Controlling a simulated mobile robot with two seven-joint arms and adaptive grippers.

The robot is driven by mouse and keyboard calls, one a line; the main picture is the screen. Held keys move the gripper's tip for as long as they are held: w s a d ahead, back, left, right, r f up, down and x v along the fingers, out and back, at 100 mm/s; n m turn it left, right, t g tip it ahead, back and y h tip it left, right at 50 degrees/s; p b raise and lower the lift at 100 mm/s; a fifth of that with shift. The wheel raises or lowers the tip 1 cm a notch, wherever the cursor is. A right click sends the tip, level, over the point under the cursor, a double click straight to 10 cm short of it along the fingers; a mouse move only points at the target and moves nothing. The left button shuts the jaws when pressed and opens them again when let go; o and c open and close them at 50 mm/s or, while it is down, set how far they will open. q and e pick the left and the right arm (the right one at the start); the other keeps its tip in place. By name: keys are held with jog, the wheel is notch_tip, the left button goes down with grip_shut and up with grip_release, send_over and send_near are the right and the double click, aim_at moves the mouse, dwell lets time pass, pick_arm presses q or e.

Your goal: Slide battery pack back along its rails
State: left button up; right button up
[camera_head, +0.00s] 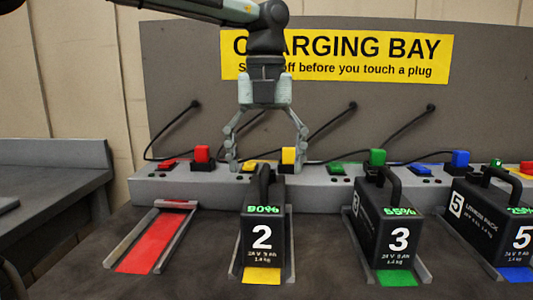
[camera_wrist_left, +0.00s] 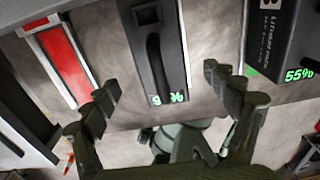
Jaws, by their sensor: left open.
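Battery pack 2 (camera_head: 262,222), black with a top handle and a green 90% readout, sits between rails (camera_head: 238,258) over a yellow strip (camera_head: 262,274). My left gripper (camera_head: 267,166) points down, open and empty, its fingers spread to either side near the pack's handle. In the left wrist view the pack (camera_wrist_left: 177,60) and its dark handle (camera_wrist_left: 155,62) lie between the open fingers, apart from them. How high the fingers are above the pack I cannot tell. Pack 3 (camera_head: 398,240) sits on the green-marked rails, pack 5 (camera_head: 490,225) on the blue-marked ones.
The left rails with a red strip (camera_head: 150,243) are empty. A grey charging ledge (camera_head: 205,188) with coloured plugs and switches runs behind the packs; a yellow plug (camera_head: 289,156) stands by my right-hand finger. A yellow sign (camera_head: 340,55) hangs behind. A grey bench (camera_head: 45,190) stands at left.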

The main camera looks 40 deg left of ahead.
aim_at(264, 205)
pick_arm(q)
notch_tip(264, 205, down, 5)
jog(key=shift+s+f, duration=0.1)
jog(key=shift+f, duration=0.8)
pick_arm(e)
jog(key=shift+s+d+f, duration=0.15)
jog(key=shift+s+f, duration=0.2)
jog(key=shift+s, duration=0.25)
pick_arm(q)
jog(key=shift+c, duration=0.3)
jog(key=c, duration=1.9)
jog(key=shift+s+d+b, duration=0.4)
jog(key=shift+s+d, duration=0.05)
jog(key=shift+s, duration=0.15)
jog(key=shift+s+d+b, duration=0.35)
jog(key=shift+s+d, duration=0.05)
jog(key=shift+s, duration=0.25)
jog(key=shift+s+d+b, duration=0.3)
jog(key=shift+s+d, duration=0.1)
jog(key=shift+s, duration=0.25)
pick_arm(e)
jog(key=shift+x, duration=1.05)
